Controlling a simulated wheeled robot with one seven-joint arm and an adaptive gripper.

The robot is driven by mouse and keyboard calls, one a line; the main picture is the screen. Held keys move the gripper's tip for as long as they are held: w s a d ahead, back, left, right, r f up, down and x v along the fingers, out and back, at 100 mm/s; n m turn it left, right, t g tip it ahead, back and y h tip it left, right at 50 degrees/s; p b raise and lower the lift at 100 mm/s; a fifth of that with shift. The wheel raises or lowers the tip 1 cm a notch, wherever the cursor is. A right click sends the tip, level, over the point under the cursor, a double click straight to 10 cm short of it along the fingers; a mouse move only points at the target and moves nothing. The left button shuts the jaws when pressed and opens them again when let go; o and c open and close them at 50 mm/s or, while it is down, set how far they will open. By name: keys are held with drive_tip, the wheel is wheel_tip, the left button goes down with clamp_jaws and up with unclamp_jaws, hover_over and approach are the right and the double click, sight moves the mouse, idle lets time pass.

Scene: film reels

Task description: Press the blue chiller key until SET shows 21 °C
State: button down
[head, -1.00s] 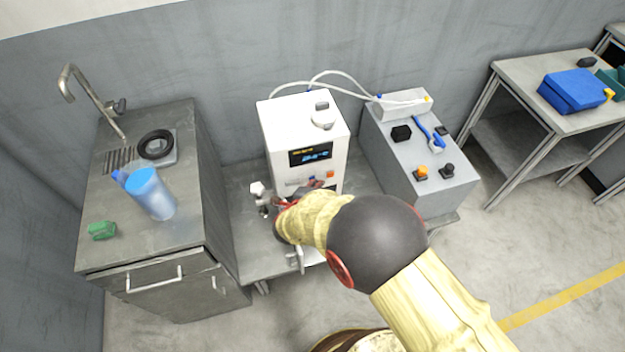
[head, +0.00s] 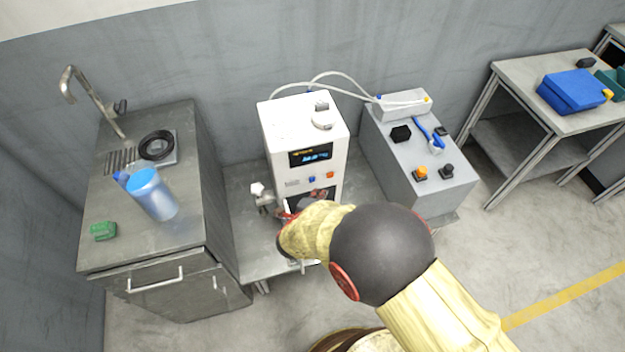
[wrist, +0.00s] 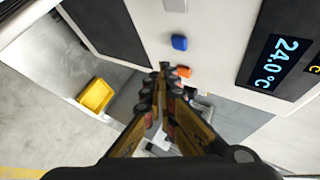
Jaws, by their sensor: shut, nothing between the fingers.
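The white chiller (head: 272,135) stands on a low grey bench, its dark display (head: 311,154) too small to read in the head view. In the wrist view the display (wrist: 272,62) reads 24.0 °C in large blue digits, turned sideways. A yellow line beside it is cut off, so I cannot read a SET value. The blue key (wrist: 179,42) is uncovered, beside the orange key (wrist: 183,71). It also shows in the head view (head: 312,179). My gripper (wrist: 165,74) is shut and empty, its tips appearing close to the keys; contact is not visible.
A sink cabinet (head: 190,225) with a blue jug (head: 152,193) and green block (head: 103,230) stands left. A grey box (head: 430,188) with hoses and switches stands right. A yellow bin (wrist: 95,95) shows in the wrist view.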

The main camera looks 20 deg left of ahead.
drive_tip(key=shift+s+d, duration=0.4)
drive_tip(key=shift+s, duration=0.25)
drive_tip(key=shift+s+d, duration=0.4)
drive_tip(key=shift+s, duration=0.25)
drive_tip(key=shift+r, duration=0.1)
idle(2.2)
drive_tip(key=w+r+n+g+y, duration=0.1)
drive_tip(key=w+r+n+y, duration=0.15)
drive_tip(key=r, duration=0.65)
drive_tip(key=w+r+n+g+y, duration=0.1)
drive_tip(key=w+r+n+y, duration=0.15)
drive_tip(key=r, duration=0.55)
drive_tip(key=s+d+r+n+g, duration=0.1)
drive_tip(key=s+d+r+n, duration=0.1)
drive_tip(key=d+r+n, duration=0.3)
drive_tip(key=s+d+r+n, duration=0.15)
drive_tip(key=d+r, duration=0.25)
drive_tip(key=r, duration=0.4)
drive_tip(key=s+d+r+n+g+h, duration=0.1)
drive_tip(key=s+d+r+n+h, duration=0.1)
drive_tip(key=s+d, duration=0.8)
drive_tip(key=s+d+r+n+g+h, duration=0.2)
drive_tip(key=s+d+r+n, duration=0.1)
drive_tip(key=s+d, duration=0.7)
drive_tip(key=shift+s+d+n, duration=0.35)
drive_tip(key=shift+s, duration=0.2)
